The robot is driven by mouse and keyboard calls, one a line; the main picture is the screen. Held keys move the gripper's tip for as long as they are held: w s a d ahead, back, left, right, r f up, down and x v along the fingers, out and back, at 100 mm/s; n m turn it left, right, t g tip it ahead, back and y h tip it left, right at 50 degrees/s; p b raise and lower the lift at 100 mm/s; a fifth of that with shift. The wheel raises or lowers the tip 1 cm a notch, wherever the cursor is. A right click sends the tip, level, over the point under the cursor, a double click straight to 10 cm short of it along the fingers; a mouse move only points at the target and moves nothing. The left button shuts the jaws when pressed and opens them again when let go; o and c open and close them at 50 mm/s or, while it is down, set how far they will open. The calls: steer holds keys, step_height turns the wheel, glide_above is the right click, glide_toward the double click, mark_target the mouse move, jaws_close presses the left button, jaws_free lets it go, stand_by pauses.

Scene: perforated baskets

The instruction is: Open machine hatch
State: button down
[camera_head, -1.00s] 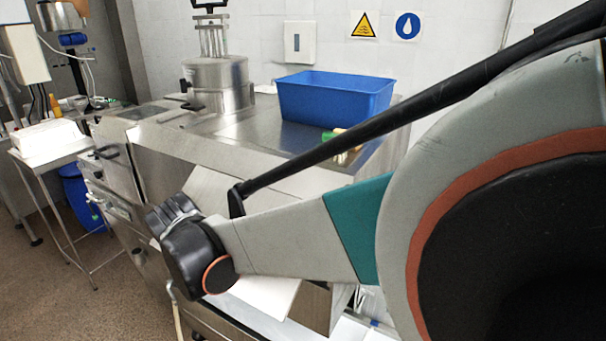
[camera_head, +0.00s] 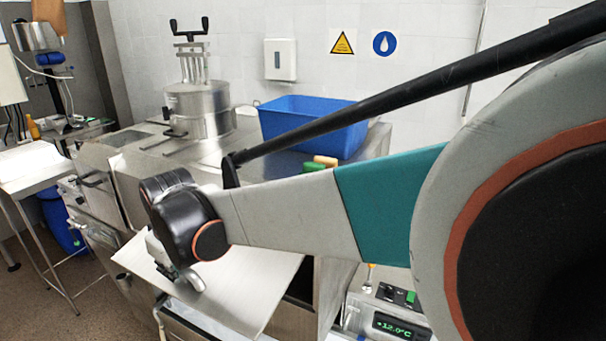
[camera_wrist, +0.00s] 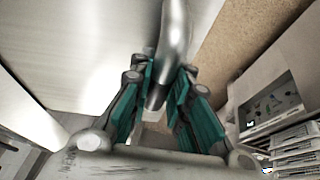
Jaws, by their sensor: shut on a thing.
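The machine hatch (camera_head: 255,285) is a flat steel panel, standing tilted away from the machine body, with a dark gap at its right edge. Its curved metal handle (camera_head: 192,279) shows just below my wrist. In the wrist view the handle (camera_wrist: 174,38) is a shiny bar running down between my teal fingers. My gripper (camera_wrist: 160,95) is shut on this handle, and the hatch's bright face fills the upper left of that view. In the head view my wrist hides most of my fingers.
A blue basket (camera_head: 310,122) and a steel pot (camera_head: 200,108) stand on the steel counter behind. A unit with a temperature display (camera_head: 390,322) is at lower right. A white-topped side table (camera_head: 30,165) stands at left. Open floor shows at lower left.

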steer(key=shift+s, duration=0.2)
steer(key=c, duration=1.5)
jaws_free()
